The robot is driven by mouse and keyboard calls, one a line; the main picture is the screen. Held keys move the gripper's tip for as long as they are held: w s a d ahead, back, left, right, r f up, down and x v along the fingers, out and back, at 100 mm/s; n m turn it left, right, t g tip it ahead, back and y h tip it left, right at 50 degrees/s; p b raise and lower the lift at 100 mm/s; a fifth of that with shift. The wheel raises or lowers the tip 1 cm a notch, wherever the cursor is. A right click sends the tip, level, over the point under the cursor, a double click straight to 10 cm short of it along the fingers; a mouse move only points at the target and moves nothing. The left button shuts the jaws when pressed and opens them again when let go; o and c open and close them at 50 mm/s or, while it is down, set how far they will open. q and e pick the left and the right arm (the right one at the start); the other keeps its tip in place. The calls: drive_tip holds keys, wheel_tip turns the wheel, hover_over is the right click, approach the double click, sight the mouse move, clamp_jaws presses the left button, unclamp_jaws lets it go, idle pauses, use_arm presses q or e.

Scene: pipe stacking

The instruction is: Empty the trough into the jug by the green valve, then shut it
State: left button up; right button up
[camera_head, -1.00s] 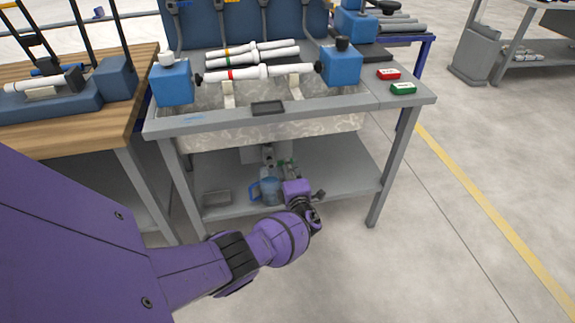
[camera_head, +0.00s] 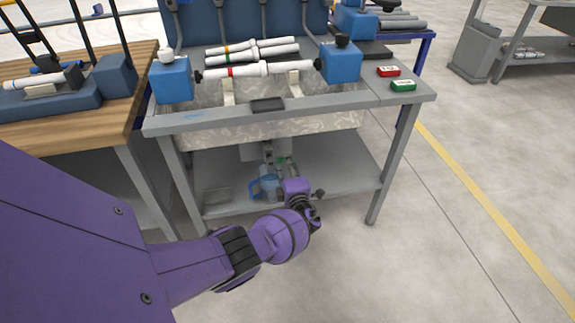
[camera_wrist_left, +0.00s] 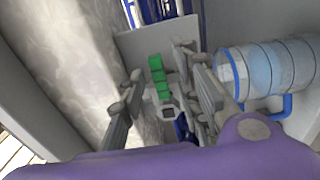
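The trough (camera_head: 270,133) is a pale speckled basin set in the grey bench; its wall also shows in the left wrist view (camera_wrist_left: 75,50). The green valve (camera_wrist_left: 157,72) sits on a pipe under it, and a bit of it shows in the head view (camera_head: 282,161). The blue, clear jug (camera_head: 265,187) stands on the lower shelf, partly hidden by my arm; it shows on the right of the left wrist view (camera_wrist_left: 262,72). My left gripper (camera_wrist_left: 162,72) is open, with the green valve in view between its fingers; contact cannot be told. My right gripper is out of view.
Bench legs (camera_head: 387,170) stand at both sides. White pipes (camera_head: 250,73) lie over the trough.

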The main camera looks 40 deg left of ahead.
use_arm(q)
drive_tip(key=shift+d, duration=0.1)
drive_tip(key=v, duration=1.2)
